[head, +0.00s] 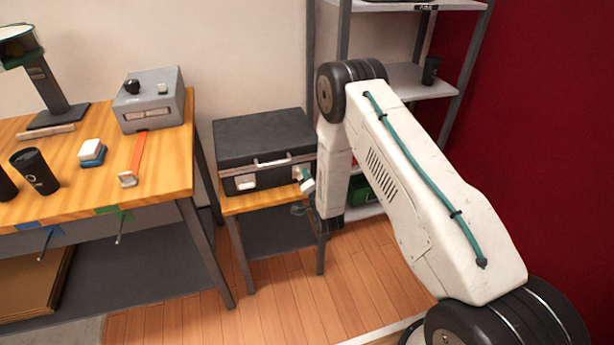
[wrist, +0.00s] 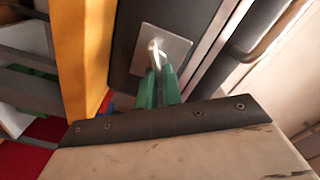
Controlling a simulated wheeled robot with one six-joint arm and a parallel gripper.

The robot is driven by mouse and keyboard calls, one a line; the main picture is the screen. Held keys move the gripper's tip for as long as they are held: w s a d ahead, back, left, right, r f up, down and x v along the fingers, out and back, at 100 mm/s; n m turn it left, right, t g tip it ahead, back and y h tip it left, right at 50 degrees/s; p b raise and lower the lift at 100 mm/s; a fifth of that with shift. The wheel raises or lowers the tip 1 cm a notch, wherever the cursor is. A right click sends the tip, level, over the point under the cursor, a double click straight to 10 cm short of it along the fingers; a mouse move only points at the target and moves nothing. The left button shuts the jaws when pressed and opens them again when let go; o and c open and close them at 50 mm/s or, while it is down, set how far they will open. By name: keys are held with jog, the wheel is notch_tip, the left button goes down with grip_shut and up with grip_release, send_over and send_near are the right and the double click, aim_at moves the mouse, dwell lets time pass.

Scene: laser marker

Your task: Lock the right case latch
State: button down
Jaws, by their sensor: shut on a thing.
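A black case (head: 262,137) with a light metal rim stands closed on a small wooden-topped stand, its front facing me. The left latch (head: 245,182) shows as a pale plate on the front. The right latch is at the gripper tip; the wrist view shows its square metal plate (wrist: 172,46) and a small bright lever (wrist: 154,52). My gripper (head: 306,180) is at the case's right front. In the wrist view its green fingers (wrist: 157,84) are closed on the lever. The fingertips partly hide the lever, so its exact angle is unclear.
The carry handle (head: 272,162) is between the latches; it also shows in the wrist view (wrist: 272,30). A wooden workbench (head: 75,185) with a grey control box (head: 150,100) stands left. Metal shelves (head: 408,82) stand behind my arm. Open floor lies in front of the stand.

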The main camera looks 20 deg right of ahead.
jog(key=m, duration=0.6)
jog(key=shift+d+f+m, duration=0.15)
jog(key=shift+f+m, duration=0.15)
dwell(0.5)
jog(key=c, duration=1.6)
grip_release()
jog(key=shift+o, duration=0.2)
jog(key=s, duration=0.7)
jog(key=shift+s, duration=0.4)
